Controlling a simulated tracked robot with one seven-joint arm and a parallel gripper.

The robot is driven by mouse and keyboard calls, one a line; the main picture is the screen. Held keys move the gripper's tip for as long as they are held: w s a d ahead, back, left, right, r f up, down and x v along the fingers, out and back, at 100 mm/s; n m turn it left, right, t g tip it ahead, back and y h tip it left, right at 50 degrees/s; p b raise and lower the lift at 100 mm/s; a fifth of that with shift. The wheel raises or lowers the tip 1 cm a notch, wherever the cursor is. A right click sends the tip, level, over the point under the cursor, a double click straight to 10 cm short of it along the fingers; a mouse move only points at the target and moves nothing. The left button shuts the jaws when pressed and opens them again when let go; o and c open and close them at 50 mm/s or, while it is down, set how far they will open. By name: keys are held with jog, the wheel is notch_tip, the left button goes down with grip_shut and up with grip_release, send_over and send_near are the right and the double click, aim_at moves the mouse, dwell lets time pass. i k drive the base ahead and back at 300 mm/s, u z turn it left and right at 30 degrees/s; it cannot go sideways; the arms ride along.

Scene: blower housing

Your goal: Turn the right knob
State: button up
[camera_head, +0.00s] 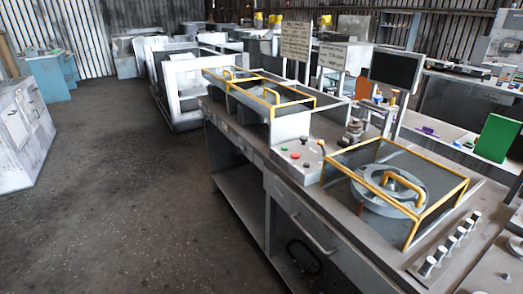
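A light grey control box (288,172) sits on the workbench, left of a yellow-framed cover. Its sloped top carries several small controls: a green one (284,147), a red one (295,156), and dark ones, including one at the near edge (306,166) and one at the far edge (304,140). A further small control with a reddish tip (321,143) stands at the box's right side. They are too small to tell which is the right knob or how any is turned. My gripper is not in view, and nothing touches the box.
The workbench (345,225) runs diagonally, with a drawer handle (312,235) on its front. A yellow-framed cover (437,208) encloses a round housing (375,195). Several upright pegs (449,246) stand at right. Another yellow-framed cover (260,90) is farther back. Open floor (130,190) lies left.

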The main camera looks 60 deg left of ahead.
aim_at(240, 149)
jog(key=u, duration=0.15)
jog(key=k, duration=0.2)
jog(key=u, duration=0.1)
jog(key=i, duration=0.2)
jog(key=u, duration=2.95)
jog(key=k, duration=1)
jog(key=z, duration=0.55)
jog(key=i, duration=0.8)
jog(key=z, duration=0.1)
